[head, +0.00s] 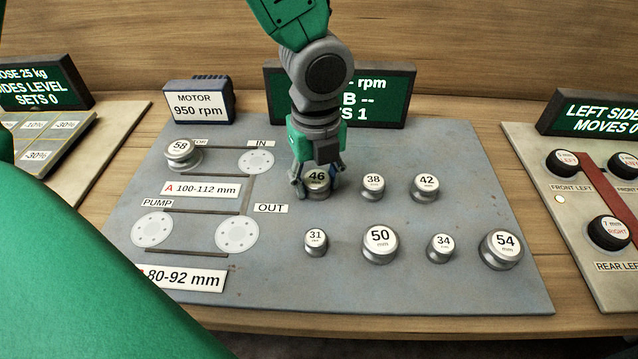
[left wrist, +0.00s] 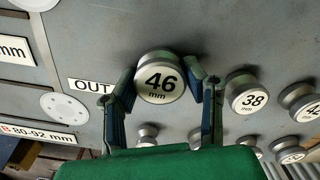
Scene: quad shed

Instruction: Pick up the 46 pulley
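The 46 pulley (head: 317,182) is a grey metal knob with a white label, at the left end of the back row of pulleys on the grey board. My left gripper (head: 318,190) points down over it, with a finger on either side. In the left wrist view the 46 pulley (left wrist: 160,78) lies between the two fingertips (left wrist: 161,82), which appear to touch its sides. The gripper looks shut on it. The pulley appears to be at board level; its underside is hidden. My right gripper is not in view.
Close by are the 38 pulley (head: 373,187), 42 pulley (head: 425,187), 31 pulley (head: 316,244) and 50 pulley (head: 380,244). The 34 pulley (head: 440,248) and 54 pulley (head: 502,250) are farther right. The 58 pulley (head: 181,154) sits at upper left. A display (head: 390,95) stands behind my gripper.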

